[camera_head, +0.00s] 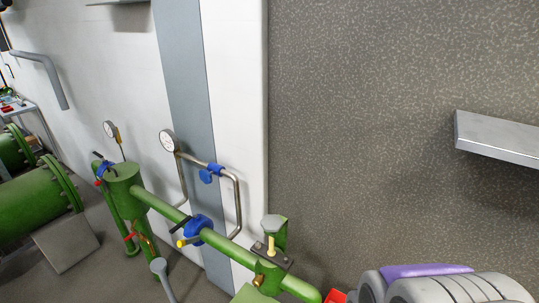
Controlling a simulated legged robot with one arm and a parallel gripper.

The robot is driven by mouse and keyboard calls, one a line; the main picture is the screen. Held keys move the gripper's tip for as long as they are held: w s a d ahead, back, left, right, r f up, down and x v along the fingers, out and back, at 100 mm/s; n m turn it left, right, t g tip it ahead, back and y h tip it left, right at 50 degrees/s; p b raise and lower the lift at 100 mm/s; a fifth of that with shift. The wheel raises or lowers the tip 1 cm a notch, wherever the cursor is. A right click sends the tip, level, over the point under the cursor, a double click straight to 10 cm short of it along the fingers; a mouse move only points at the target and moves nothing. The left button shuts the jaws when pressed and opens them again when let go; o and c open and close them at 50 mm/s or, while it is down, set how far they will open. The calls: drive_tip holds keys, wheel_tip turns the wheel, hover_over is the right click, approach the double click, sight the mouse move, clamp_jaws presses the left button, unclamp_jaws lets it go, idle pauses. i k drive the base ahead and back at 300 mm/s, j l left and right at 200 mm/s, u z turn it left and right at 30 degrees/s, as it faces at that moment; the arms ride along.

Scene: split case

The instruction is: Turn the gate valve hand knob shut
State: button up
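A green pipe (158,206) runs from an upright green vessel (122,184) at left down toward the bottom right. A large blue valve part (199,226) sits on this pipe, with a dark bar and a yellow-tipped piece at its left. A smaller blue knob (206,176) sits on the thin bent steel pipe (238,205) above it. I cannot tell which of these is the gate valve hand knob, or how far it is turned. A brass fitting (258,281) is on the pipe lower right. My gripper is not in view.
Round gauges stand above the piping, one near the wall (168,141) and one further left (110,130). A grey ledge (500,137) juts out at right. A grey-white ribbed body with a purple top fills the bottom right. A grey-brown speckled surface spans the right side.

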sight(271, 223)
drive_tip(key=k+j, duration=0.1)
drive_tip(key=j, duration=1.45)
drive_tip(key=k, duration=0.05)
